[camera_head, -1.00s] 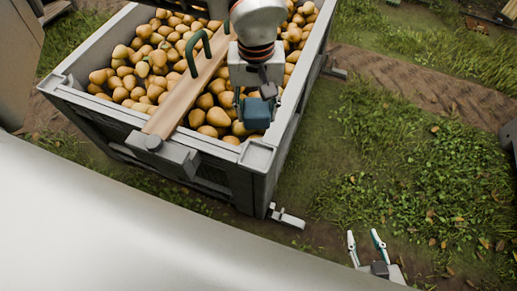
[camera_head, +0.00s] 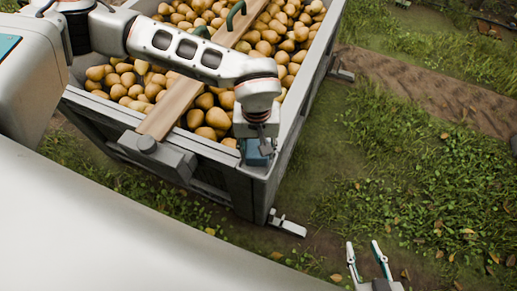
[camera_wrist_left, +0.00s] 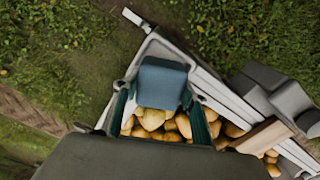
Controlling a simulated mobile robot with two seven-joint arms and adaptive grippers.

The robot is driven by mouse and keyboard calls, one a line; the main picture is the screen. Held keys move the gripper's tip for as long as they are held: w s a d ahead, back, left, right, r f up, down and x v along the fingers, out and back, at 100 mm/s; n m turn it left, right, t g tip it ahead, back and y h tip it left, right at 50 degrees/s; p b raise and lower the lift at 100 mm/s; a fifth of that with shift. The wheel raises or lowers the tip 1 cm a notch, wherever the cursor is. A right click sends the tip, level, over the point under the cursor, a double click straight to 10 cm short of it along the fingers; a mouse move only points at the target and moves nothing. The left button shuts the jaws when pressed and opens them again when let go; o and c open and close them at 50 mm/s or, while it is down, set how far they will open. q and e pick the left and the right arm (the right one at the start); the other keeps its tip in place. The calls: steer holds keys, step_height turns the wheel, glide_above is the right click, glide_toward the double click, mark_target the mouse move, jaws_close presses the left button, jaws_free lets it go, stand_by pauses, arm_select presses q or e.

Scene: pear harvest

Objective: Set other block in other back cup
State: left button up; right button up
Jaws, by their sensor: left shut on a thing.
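A blue-grey block (camera_head: 259,158) is held in my left gripper (camera_head: 256,150), at the near right corner of the pear bin (camera_head: 291,133). In the left wrist view the block (camera_wrist_left: 162,82) sits between the two fingers of the gripper (camera_wrist_left: 160,110). I cannot tell whether the block touches the bin corner. I cannot make out a cup there; the block and gripper cover that corner. My right gripper (camera_head: 363,246) is open and empty over the grass, low in the head view.
The bin is full of pears (camera_head: 208,117). A wooden plank (camera_head: 173,104) with green handles (camera_head: 236,12) lies across it. A grey bracket (camera_head: 150,150) sits at the plank's near end. Grass (camera_head: 410,170) to the right is open.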

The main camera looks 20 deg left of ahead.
arm_select(q)
steer(key=shift+f, duration=0.55)
steer(key=shift+r, duration=0.2)
arm_select(e)
steer(key=shift+w+r, duration=0.25)
steer(key=shift+r, duration=0.15)
arm_select(q)
steer(key=shift+f, duration=0.15)
steer(key=shift+f, duration=0.3)
arm_select(e)
steer(key=shift+s+f, duration=0.15)
arm_select(q)
steer(key=o, duration=1.1)
